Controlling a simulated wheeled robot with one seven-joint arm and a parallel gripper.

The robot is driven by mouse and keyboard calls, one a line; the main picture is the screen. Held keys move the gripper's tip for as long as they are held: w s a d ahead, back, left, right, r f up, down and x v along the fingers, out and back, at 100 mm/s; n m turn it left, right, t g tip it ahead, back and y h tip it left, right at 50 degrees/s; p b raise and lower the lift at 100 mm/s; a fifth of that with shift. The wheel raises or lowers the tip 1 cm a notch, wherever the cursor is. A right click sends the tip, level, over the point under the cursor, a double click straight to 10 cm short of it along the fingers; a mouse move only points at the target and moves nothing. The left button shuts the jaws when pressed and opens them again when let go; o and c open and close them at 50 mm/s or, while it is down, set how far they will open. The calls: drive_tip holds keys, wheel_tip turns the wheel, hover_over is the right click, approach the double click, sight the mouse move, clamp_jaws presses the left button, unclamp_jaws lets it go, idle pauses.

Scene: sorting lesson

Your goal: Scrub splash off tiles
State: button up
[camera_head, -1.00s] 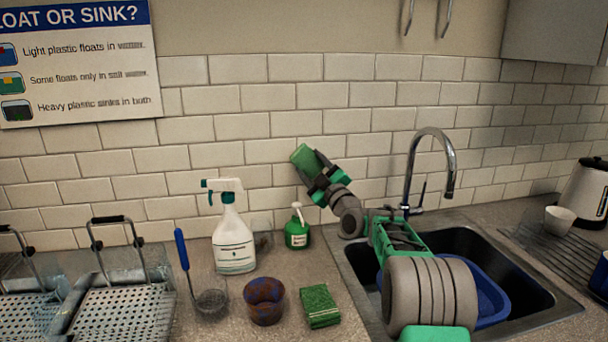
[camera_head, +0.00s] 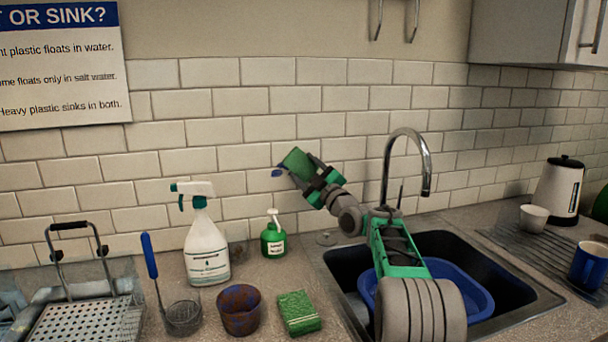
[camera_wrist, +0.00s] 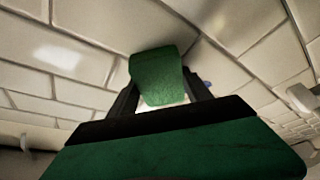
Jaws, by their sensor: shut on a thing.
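My gripper (camera_head: 314,174) is shut on a green scrub pad (camera_head: 296,160), held up at the white tile wall (camera_head: 215,131) left of the tap. A small blue splash (camera_head: 278,172) shows on the tiles just left of the pad. In the wrist view the pad (camera_wrist: 157,74) sits between my fingers, close to the tiles; I cannot tell whether it touches them. A bit of blue (camera_wrist: 207,83) shows beside the right finger there. Any splash behind the pad is hidden.
A spray bottle (camera_head: 207,250), green soap pump (camera_head: 273,240), stained cup (camera_head: 240,312), strainer (camera_head: 184,316) and green sponge (camera_head: 299,314) stand below on the counter. The tap (camera_head: 425,170) rises right of my gripper, over a sink with a blue basin (camera_head: 455,283).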

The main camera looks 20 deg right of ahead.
drive_tip(key=shift+a+f+b, duration=0.1)
drive_tip(key=shift+a+b, duration=0.25)
drive_tip(key=shift+a, duration=0.1)
drive_tip(key=a+b, duration=0.4)
drive_tip(key=a, duration=0.2)
drive_tip(key=shift+f, duration=0.1)
drive_tip(key=shift+a+r+b, duration=0.2)
drive_tip(key=shift+a+b, duration=0.8)
drive_tip(key=shift+a, duration=1.4)
drive_tip(key=shift+s+a+f+b, duration=0.15)
drive_tip(key=shift+s+f+b, duration=0.3)
drive_tip(key=shift+b, duration=0.65)
drive_tip(key=b, duration=0.5)
approach(259, 166)
drive_tip(key=shift+w+a+r, duration=0.35)
drive_tip(key=shift+a+r, duration=0.25)
drive_tip(key=shift+r, duration=0.1)
drive_tip(key=shift+s+r, duration=0.1)
drive_tip(key=shift+s, duration=0.2)
drive_tip(key=shift+s+r, duration=0.1)
drive_tip(key=shift+r, duration=0.1)
